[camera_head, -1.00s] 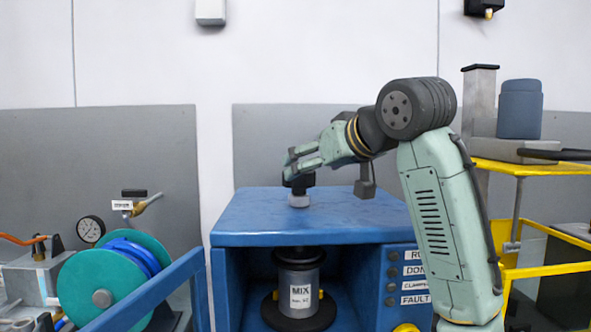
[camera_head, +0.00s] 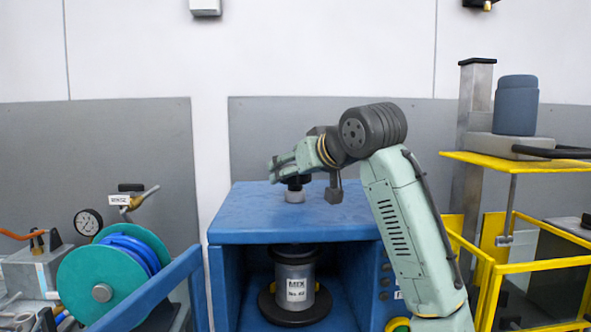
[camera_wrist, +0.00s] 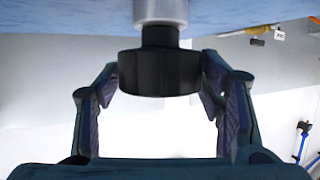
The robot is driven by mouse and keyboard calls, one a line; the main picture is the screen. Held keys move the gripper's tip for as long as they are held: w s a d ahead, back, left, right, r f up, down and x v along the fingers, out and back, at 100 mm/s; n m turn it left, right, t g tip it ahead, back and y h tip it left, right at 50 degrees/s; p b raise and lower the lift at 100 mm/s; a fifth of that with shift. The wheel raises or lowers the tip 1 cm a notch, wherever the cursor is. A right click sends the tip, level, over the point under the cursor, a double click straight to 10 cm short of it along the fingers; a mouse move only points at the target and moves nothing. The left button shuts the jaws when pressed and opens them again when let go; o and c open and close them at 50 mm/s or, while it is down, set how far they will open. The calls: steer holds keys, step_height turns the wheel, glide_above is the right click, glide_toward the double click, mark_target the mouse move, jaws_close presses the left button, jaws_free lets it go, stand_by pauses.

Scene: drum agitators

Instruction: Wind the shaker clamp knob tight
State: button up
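The clamp knob is a black cylinder (camera_wrist: 159,72) on a dark stem below a pale grey collar (camera_wrist: 160,12) in the wrist view, which looks upside down. In the head view the knob (camera_head: 295,184) stands on the blue shaker's top, partly hidden by my gripper (camera_head: 281,164). My gripper's fingers (camera_wrist: 160,75) lie on either side of the knob, with their tips close beside its edges. Whether they touch it is unclear. The blue shaker cabinet (camera_head: 250,225) holds a grey can labelled MIX (camera_head: 296,270) in its open bay.
A teal hose reel (camera_head: 85,290) and a gauge (camera_head: 88,222) stand left of the cabinet, behind a blue rail (camera_head: 150,298). A yellow-framed stand (camera_head: 530,165) bears a grey-blue container (camera_head: 516,105) at right. The cabinet top around the knob is clear.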

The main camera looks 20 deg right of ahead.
steer(key=c, duration=0.8)
steer(key=shift+m+h, duration=0.3)
steer(key=m+h+b, duration=0.2)
steer(key=h, duration=0.1)
steer(key=shift+a+m, duration=0.2)
steer(key=shift+m, duration=0.1)
steer(key=m+h+b, duration=0.1)
steer(key=m+h, duration=0.1)
steer(key=m+g+h+b, duration=0.1)
steer(key=m+h, duration=0.1)
steer(key=h, duration=0.1)
steer(key=shift+f+m+g, duration=0.1)
steer(key=shift+m+g, duration=0.2)
steer(key=m+g+h+b, duration=0.1)
steer(key=b, duration=0.1)
steer(key=m+g+h+b, duration=0.1)
steer(key=m+h+b, duration=0.1)
steer(key=shift+f+m+g+h+b, duration=0.2)
steer(key=shift+m+g+h+b, duration=0.1)
steer(key=shift+g, duration=0.1)
steer(key=shift+r+m+g+h+b, duration=0.1)
steer(key=shift+m+g+h+b, duration=0.2)
steer(key=shift+m+g+b, duration=0.25)
steer(key=shift+r+m+g+h+b, duration=0.1)
steer(key=shift+m+g+h+b, duration=0.5)
steer(key=shift+m+g+b, duration=0.55)
steer(key=shift+d+r+m+g+b, duration=0.1)
steer(key=shift+m+g+b, duration=0.3)
steer(key=shift+b, duration=0.15)
